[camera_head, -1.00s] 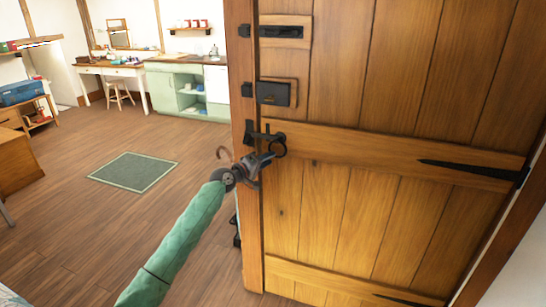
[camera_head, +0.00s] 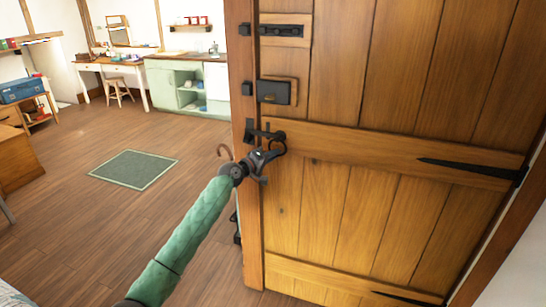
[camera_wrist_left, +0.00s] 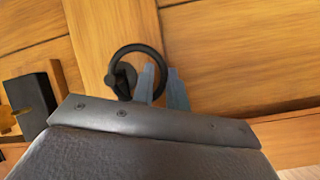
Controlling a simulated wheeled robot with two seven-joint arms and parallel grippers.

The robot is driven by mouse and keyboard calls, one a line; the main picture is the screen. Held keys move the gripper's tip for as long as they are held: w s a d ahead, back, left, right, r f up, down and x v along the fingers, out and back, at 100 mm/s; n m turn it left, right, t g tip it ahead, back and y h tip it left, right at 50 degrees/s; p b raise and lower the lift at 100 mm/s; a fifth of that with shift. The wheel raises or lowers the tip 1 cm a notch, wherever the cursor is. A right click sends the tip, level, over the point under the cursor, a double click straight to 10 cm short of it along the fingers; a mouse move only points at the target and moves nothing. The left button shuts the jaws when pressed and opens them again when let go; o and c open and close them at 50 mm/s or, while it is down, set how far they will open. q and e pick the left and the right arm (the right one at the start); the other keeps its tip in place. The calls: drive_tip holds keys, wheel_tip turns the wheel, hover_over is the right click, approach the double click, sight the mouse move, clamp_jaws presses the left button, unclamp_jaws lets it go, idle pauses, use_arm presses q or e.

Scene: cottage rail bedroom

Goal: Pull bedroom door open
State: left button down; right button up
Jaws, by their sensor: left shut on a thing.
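The wooden plank bedroom door (camera_head: 330,210) fills the right half of the head view, with its free edge on the left beside a wooden post. A black ring handle (camera_head: 280,138) sits on its middle rail; in the left wrist view the ring (camera_wrist_left: 124,52) shows clearly. My left gripper (camera_head: 276,151) is at the handle. In the wrist view its two grey fingers (camera_wrist_left: 162,84) are at the ring's right side, shut on the ring. My right gripper is not in view.
A black bolt (camera_head: 282,31) and a black lock box (camera_head: 273,92) are above the handle. Black strap hinges (camera_head: 465,168) are at the right. Left of the door lies open wooden floor with a green rug (camera_head: 135,169); a desk, stool and green cabinet (camera_head: 170,85) stand behind.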

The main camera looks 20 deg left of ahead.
use_arm(q)
drive_tip(key=shift+f, duration=0.1)
drive_tip(key=shift+a+r+m+g+y+p, duration=0.25)
drive_tip(key=shift+a+m+g+y+p, duration=0.2)
drive_tip(key=shift+m, duration=0.45)
drive_tip(key=shift+a+r+m+g+y+p, duration=0.2)
drive_tip(key=shift+a+m+g+y+p, duration=0.25)
drive_tip(key=shift+m, duration=0.45)
drive_tip(key=shift+a+r+m+g+y+p, duration=0.25)
drive_tip(key=shift+a+m, duration=0.3)
drive_tip(key=shift+m, duration=0.35)
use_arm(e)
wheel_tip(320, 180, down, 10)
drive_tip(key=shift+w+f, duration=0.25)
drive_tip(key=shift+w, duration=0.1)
use_arm(q)
drive_tip(key=shift+s, duration=0.15)
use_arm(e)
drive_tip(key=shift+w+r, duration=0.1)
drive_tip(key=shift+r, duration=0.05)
